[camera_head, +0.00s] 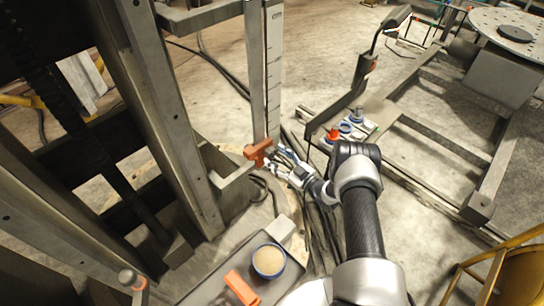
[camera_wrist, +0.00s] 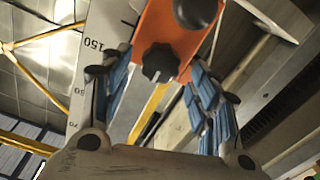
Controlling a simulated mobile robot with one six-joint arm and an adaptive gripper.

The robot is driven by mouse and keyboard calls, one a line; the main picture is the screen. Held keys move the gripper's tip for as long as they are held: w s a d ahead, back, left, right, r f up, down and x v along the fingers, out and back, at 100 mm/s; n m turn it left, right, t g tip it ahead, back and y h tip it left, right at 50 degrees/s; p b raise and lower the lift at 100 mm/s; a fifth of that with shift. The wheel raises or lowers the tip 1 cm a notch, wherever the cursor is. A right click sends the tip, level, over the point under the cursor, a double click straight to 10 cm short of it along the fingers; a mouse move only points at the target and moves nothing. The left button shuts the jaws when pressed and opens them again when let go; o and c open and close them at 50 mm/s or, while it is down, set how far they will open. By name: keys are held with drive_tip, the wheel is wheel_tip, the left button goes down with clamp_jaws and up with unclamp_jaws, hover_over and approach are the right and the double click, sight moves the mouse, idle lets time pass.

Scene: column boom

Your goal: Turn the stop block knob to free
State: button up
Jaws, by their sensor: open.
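The orange stop block (camera_head: 260,152) sits low on the upright post with the white scale (camera_head: 273,70). In the wrist view the stop block (camera_wrist: 180,38) fills the upper middle, beside the scale with its black numbers (camera_wrist: 93,45). A black lobed knob (camera_wrist: 160,63) sticks out from the block's lower part. A rounded black part (camera_wrist: 195,12) is above it. My gripper (camera_head: 287,164) is just right of the block. In the wrist view my gripper (camera_wrist: 157,80) is open, its blue-padded fingers either side of the knob. Contact with the knob cannot be told.
A tray (camera_head: 205,292) at the bottom holds a round tub (camera_head: 268,261) and an orange piece (camera_head: 241,288). A control box with a red button (camera_head: 333,135) lies beyond my arm. A yellow stool (camera_head: 515,265) stands at right. Cables cross the floor near the post.

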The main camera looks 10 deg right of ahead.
sight(273, 154)
drive_tip(key=shift+b+x, duration=0.3)
drive_tip(key=shift+x, duration=1.25)
drive_tip(key=c, duration=1.1)
